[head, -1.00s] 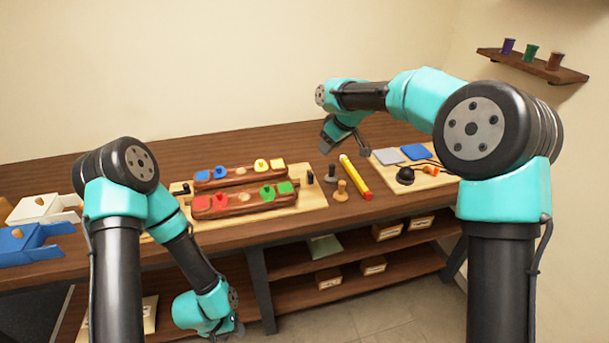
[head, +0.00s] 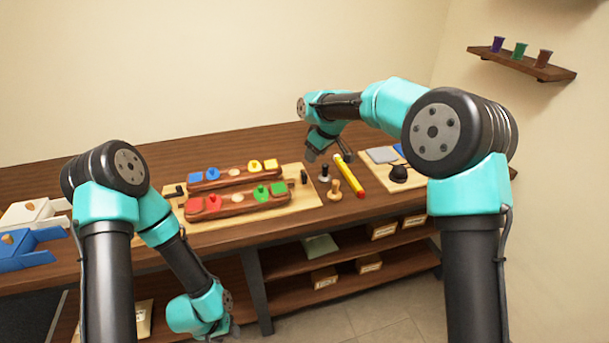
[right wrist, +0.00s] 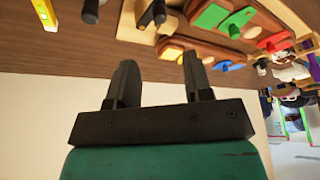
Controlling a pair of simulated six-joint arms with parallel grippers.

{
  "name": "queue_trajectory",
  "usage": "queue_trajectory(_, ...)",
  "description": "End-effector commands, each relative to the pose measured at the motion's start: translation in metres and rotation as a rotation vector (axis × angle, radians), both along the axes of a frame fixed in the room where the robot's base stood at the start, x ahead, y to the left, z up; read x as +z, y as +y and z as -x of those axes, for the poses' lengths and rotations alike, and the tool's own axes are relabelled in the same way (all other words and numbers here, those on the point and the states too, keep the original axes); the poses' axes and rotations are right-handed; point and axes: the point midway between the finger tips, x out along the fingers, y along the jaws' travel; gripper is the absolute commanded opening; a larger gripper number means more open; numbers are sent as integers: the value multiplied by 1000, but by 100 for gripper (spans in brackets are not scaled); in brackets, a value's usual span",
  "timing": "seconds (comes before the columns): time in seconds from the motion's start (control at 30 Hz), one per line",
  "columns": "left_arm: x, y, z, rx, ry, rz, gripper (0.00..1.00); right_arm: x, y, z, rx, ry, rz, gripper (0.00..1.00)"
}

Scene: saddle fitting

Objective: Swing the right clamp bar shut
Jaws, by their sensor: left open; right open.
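The saddle fixture sits on a light board (head: 300,205) on the bench, with two brown saddle bars, the back one (head: 235,179) and the front one (head: 235,205), carrying coloured pieces. A small dark upright part (head: 304,177), seemingly the right clamp, stands at the board's right end; dark parts also show at the board's edge in the right wrist view (right wrist: 158,12). Whether its bar is swung open is unclear. My right gripper (head: 314,156) is open and empty above and behind that end; its fingers (right wrist: 158,62) touch nothing. My left gripper (head: 228,332) hangs open below the bench front.
A further board (head: 378,181) holds a black dome (head: 398,174). Blue (head: 28,247) and white (head: 30,213) holders are at left.

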Motion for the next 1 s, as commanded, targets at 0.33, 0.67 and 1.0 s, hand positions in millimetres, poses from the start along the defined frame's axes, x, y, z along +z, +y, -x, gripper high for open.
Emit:
queue_trajectory(0.33, 0, 0, 0, 0, 0, 0, 46, -57, 18, -14, 0, 2, 1, 46)
queue_trajectory(0.67, 0, 0, 0, 0, 0, 0, 46, -100, 33, -26, 1, 0, 0, 46)
queue_trajectory(1.0, 0, 0, 0, 0, 0, 0, 46, -109, 35, -28, 1, -2, 0, 46)
